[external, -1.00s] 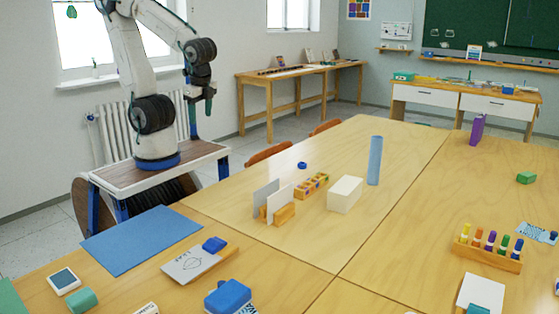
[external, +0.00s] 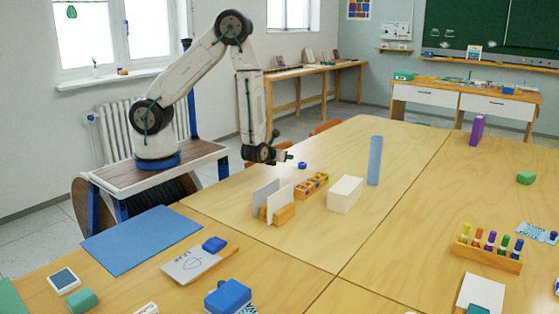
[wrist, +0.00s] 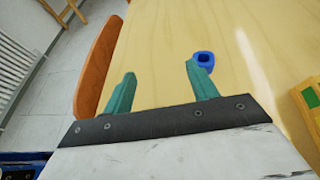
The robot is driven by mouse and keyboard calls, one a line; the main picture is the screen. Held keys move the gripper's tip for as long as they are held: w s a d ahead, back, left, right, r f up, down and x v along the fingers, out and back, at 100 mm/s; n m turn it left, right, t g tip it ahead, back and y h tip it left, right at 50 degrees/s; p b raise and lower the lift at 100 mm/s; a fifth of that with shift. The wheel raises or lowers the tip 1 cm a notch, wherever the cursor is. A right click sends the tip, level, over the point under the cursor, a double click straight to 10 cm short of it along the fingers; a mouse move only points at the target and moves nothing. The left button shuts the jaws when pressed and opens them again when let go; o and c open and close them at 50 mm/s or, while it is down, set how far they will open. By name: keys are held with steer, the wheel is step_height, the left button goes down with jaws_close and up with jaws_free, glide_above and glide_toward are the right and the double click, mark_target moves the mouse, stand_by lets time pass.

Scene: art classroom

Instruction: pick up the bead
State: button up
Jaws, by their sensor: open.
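The bead (external: 302,165) is a small blue ring lying on the wooden table near its far left edge. In the wrist view the bead (wrist: 204,59) shows just beyond the tip of the right-hand finger, which overlaps its lower edge. My gripper (external: 289,157) is low over the table edge, just left of the bead. In the wrist view my gripper (wrist: 162,84) has its two green fingers apart with only bare table between them. I cannot tell whether the right finger touches the bead.
A wooden tray with coloured compartments (external: 311,186) stands in front of the bead, and it also shows at the right of the wrist view (wrist: 308,97). A white block (external: 345,194) and a blue cylinder (external: 375,160) stand to the right. An orange chair back (wrist: 97,68) is close on the left.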

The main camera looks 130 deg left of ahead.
mark_target(302, 163)
steer(key=w+m+t, duration=0.2)
steer(key=w, duration=0.1)
steer(key=w+m+t, duration=0.1)
steer(key=w, duration=0.1)
steer(key=shift+w+a+f, duration=0.15)
steer(key=shift+w+f, duration=0.05)
steer(key=shift+f, duration=0.05)
steer(key=shift+w+a+f+t, duration=0.15)
steer(key=shift+a+f, duration=0.15)
steer(key=shift+a, duration=0.25)
steer(key=shift+w+a+f+t, duration=0.15)
steer(key=shift+a+f, duration=0.1)
steer(key=shift+a, duration=0.3)
steer(key=x, duration=0.5)
steer(key=shift+s+f, duration=0.35)
steer(key=shift+f, duration=0.05)
steer(key=shift+d, duration=0.1)
steer(key=c, duration=1)
